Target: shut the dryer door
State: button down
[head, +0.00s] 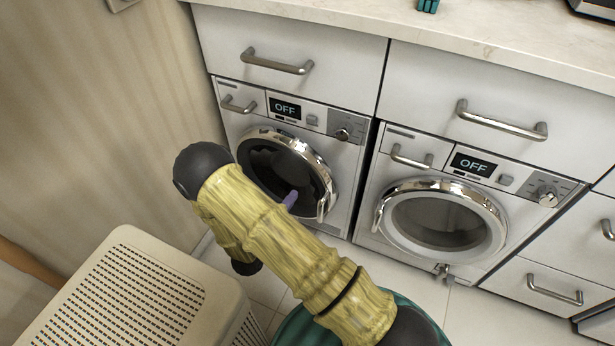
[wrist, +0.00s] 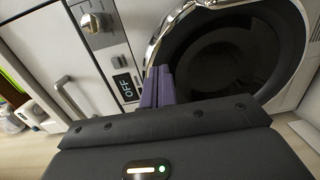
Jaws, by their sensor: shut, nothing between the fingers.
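Two front-loading machines stand side by side, and I cannot tell which is the dryer. The left machine's round door (head: 264,165) has dark glass, a chrome rim and a handle at its right. It sits at or close to its frame; I cannot tell whether it is fully shut. The right machine's round door (head: 441,222) looks closed. My gripper's purple fingers (head: 291,198) are shut and empty, in front of the left door's lower right. In the wrist view the fingers (wrist: 160,87) are beside a chrome door rim (wrist: 157,42); contact is unclear.
A beige slatted hamper (head: 135,300) stands at the lower left, close to my arm. A teal round object (head: 292,328) is partly hidden below my arm. Drawers with bar handles (head: 277,63) and a pale countertop (head: 500,40) are above the machines. Tiled floor shows in front.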

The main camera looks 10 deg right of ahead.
aim_at(314, 169)
jog(key=b+x, duration=0.3)
jog(key=x, duration=0.6)
jog(key=shift+f, duration=0.15)
jog(key=shift+w+d, duration=0.3)
jog(key=shift+w, duration=0.1)
jog(key=shift+w+d+r+p, duration=0.25)
jog(key=shift+w+d+p, duration=0.15)
jog(key=shift+w+d, duration=0.55)
jog(key=shift+d+f, duration=0.15)
